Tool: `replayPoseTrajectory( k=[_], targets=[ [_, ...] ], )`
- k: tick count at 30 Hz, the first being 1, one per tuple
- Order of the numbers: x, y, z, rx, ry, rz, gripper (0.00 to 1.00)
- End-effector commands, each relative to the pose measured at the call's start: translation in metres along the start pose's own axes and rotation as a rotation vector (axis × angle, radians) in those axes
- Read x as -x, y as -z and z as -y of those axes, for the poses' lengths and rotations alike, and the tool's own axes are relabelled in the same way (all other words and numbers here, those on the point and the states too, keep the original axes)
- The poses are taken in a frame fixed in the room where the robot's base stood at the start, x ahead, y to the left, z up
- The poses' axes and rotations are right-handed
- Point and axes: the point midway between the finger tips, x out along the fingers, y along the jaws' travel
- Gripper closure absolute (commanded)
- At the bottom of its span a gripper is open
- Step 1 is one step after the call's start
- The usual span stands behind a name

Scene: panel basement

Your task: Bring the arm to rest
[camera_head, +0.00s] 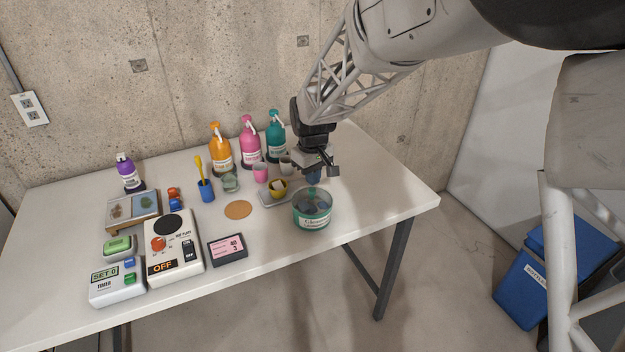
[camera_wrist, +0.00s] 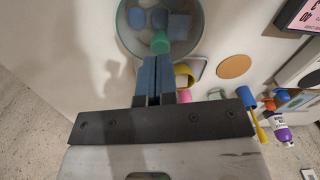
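My gripper (camera_head: 318,172) hangs from the arm above the right part of the table, behind and above the glass jar. In the wrist view its two blue-grey fingers (camera_wrist: 156,75) lie side by side with only a thin dark line between them, and nothing shows held. The round glass jar (camera_head: 312,208) has a green rim, a label and dark bluish pieces inside. It shows just beyond the fingertips in the wrist view (camera_wrist: 190,40); contact cannot be judged there. The arm reaches in from the upper right.
A small tray with a yellow cup (camera_head: 278,189) and a pink cup (camera_head: 260,173) stand near the jar. Orange, pink and teal pump bottles (camera_head: 276,140) stand behind. A hot plate (camera_head: 174,250), timer (camera_head: 117,284) and display (camera_head: 228,249) sit left. The table's front-right corner is clear.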

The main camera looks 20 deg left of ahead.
Motion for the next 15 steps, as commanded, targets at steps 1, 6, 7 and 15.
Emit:
replayPoseTrajectory(
  k=[1,6,7,15],
  targets=[
    [0.003,0.000,0.000,0.000,0.000,0.000,1.00],
    [0.010,0.000,0.000,0.000,0.000,0.000,1.00],
    [0.011,0.000,0.000,0.000,0.000,-0.001,1.00],
    [0.022,0.000,0.000,0.000,0.000,-0.001,1.00]
  ],
)
